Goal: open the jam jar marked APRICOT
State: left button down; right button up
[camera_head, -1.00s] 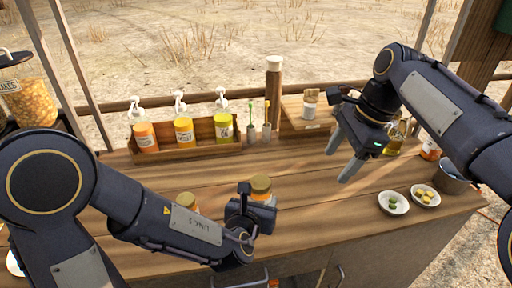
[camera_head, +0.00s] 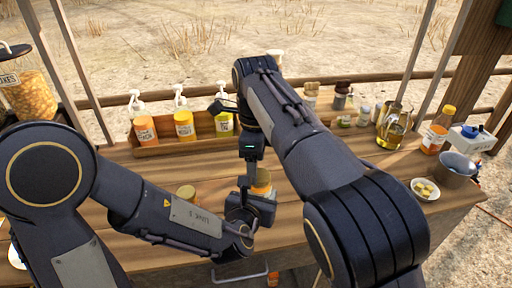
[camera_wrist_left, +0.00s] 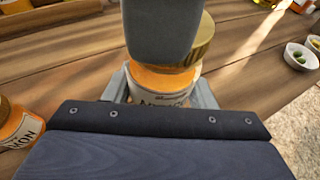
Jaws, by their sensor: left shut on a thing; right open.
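A jam jar with a gold lid (camera_head: 262,176) and orange contents stands on the counter, and it also shows in the left wrist view (camera_wrist_left: 158,78). Its pale label is partly covered, so I cannot read the whole word. My left gripper (camera_wrist_left: 162,95) is shut around this jar's body. My right gripper (camera_head: 252,178) points down at the lid, open; in the left wrist view its grey finger hides much of the lid. I cannot tell whether it touches the lid. A second gold-lidded jar (camera_head: 186,192) stands to the left; its label ends in "MON" in the left wrist view (camera_wrist_left: 20,128).
A wooden rack (camera_head: 160,148) with several pump bottles stands at the back left. An oil bottle (camera_head: 392,130), an orange-labelled bottle (camera_head: 437,132), a metal pot (camera_head: 457,172) and a small white dish (camera_head: 424,190) stand at the right. My right arm covers the middle.

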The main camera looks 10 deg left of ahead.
jog(key=shift+f, duration=1.1)
